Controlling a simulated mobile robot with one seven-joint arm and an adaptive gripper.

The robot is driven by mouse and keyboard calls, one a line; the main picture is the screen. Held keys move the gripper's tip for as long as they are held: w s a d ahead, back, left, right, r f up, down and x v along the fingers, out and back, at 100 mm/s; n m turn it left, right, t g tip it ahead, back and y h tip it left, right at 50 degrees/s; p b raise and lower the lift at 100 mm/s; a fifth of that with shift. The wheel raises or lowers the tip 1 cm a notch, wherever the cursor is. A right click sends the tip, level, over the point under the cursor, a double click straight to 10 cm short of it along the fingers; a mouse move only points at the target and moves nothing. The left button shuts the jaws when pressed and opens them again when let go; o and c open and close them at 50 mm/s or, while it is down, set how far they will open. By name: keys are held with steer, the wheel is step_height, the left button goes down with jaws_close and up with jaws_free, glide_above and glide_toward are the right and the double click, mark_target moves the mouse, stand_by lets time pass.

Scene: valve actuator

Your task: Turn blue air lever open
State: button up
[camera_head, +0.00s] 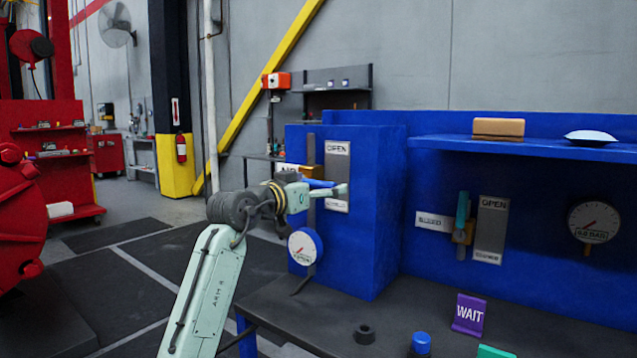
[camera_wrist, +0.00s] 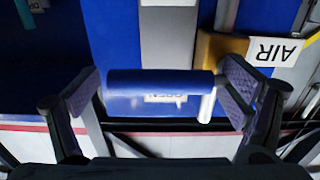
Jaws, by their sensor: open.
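The blue air lever (camera_head: 318,183) is on the front of the blue cabinet at centre, beside the brass valve body (camera_head: 311,172) and the partly hidden AIR label (camera_head: 287,169). An OPEN plate (camera_head: 338,148) is above the lever; a lower plate (camera_head: 336,206) is partly covered by my gripper. My gripper (camera_head: 338,191) is at the lever. In the wrist view the lever's blue handle (camera_wrist: 155,84) lies crosswise between the two fingers of my gripper (camera_wrist: 162,88), which are apart. Whether either finger touches it I cannot tell. The AIR label also shows there, upside down (camera_wrist: 274,51).
A round gauge (camera_head: 305,246) is just below my gripper. A bleed valve with a teal lever (camera_head: 462,212) and another gauge (camera_head: 594,221) are on the right panel.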

steer(key=shift+w, duration=0.1)
steer(key=shift+c, duration=0.5)
steer(key=c, duration=0.5)
steer(key=shift+d+r, duration=0.1)
steer(key=shift+d, duration=0.1)
steer(key=c, duration=1.1)
